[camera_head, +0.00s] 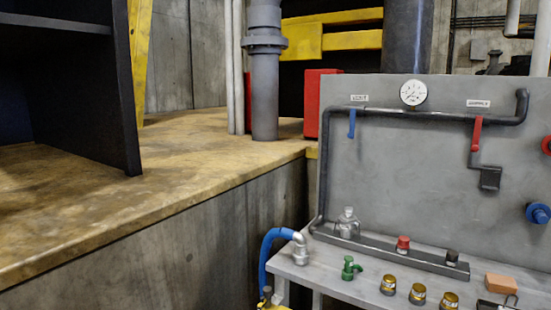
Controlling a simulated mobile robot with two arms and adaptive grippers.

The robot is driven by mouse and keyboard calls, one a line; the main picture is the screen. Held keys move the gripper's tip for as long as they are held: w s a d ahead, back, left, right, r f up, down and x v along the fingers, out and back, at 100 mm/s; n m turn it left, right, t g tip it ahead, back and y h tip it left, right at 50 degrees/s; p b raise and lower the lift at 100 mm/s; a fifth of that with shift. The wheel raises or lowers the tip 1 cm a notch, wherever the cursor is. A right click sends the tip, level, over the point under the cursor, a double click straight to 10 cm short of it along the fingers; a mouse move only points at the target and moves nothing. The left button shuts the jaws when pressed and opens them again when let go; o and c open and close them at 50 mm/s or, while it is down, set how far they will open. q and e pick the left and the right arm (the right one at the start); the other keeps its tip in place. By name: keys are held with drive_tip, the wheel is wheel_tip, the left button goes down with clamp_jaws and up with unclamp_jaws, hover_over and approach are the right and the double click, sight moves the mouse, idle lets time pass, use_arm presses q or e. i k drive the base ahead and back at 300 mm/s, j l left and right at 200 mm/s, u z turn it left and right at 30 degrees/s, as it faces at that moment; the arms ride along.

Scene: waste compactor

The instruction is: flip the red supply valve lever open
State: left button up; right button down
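The red supply valve lever (477,133) hangs down from the dark horizontal pipe (440,116) on the right part of the grey panel. A small white label (478,103) that appears to read SUPPLY is above it. A short grey pipe piece with a dark box-shaped end (490,179) is below the lever. A blue lever (352,123) hangs down from the same pipe farther left, under another label. Neither of my grippers shows in the head view, and nothing touches the red lever.
A round gauge (413,92) tops the panel (400,170). A bench below holds a glass bottle (347,223), a red-capped item (403,244), a green fitting (351,268), several brass-coloured parts (419,294) and an orange-brown block (501,283). A blue hose (270,250) is at its left.

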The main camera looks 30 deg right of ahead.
sight(474, 147)
drive_tip(key=z, duration=2)
drive_tip(key=i+j, duration=0.65)
drive_tip(key=j, duration=0.25)
drive_tip(key=i+j, duration=0.35)
drive_tip(key=j+z, duration=0.05)
drive_tip(key=j, duration=0.05)
